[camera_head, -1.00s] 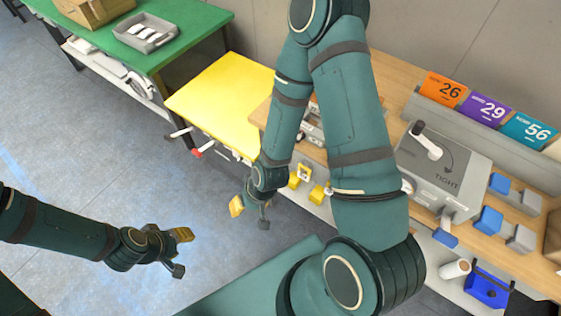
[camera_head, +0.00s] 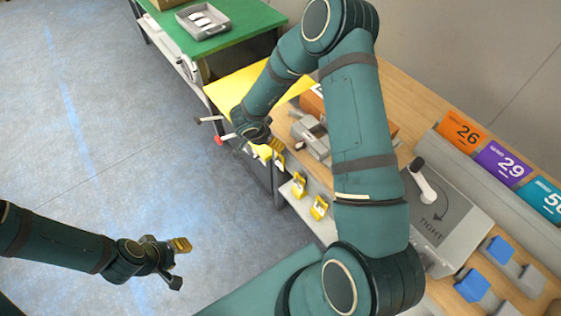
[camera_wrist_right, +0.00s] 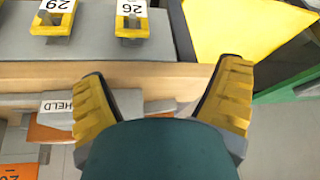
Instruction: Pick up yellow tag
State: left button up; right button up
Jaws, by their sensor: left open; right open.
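Two yellow tags, (camera_head: 299,184) and (camera_head: 319,207), sit along the bench front in the head view. In the right wrist view, a yellow tag marked 26 (camera_wrist_right: 123,38) and one marked 29 (camera_wrist_right: 46,29) lie on a grey strip at the top. My right gripper (camera_head: 258,150) is by the bench front, near the yellow table. In the wrist view its fingers (camera_wrist_right: 162,95) are spread wide with no tag between them; the tags lie beyond the fingertips. My left gripper (camera_head: 178,264) is open and empty over the floor at lower left.
The yellow table (camera_head: 236,88) and green table (camera_head: 245,30) with a grey tray (camera_head: 182,31) stand at the back. A grey box marked TIGHT (camera_head: 445,215) and number cards, including orange 26 (camera_head: 461,130), are on the right. A wooden edge (camera_wrist_right: 190,72) crosses the wrist view.

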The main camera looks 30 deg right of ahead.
aim_at(279, 155)
jog(key=d+f+m+g, duration=0.1)
jog(key=f, duration=0.1)
jog(key=d+f+m+g+y+b, duration=0.1)
jog(key=f+m, duration=0.1)
jog(key=s+d+f+m+g, duration=0.1)
jog(key=g, duration=0.1)
jog(key=shift+f+y+b, duration=0.3)
jog(key=shift+f+b, duration=0.1)
jog(key=b+x, duration=0.1)
jog(key=x, duration=0.4)
jog(key=shift+d, duration=0.1)
pick_arm(q)
jog(key=f, duration=0.1)
jog(key=s+f, duration=0.1)
jog(key=f, duration=0.1)
jog(key=shift+s, duration=0.2)
pick_arm(e)
jog(key=c, duration=1.1)
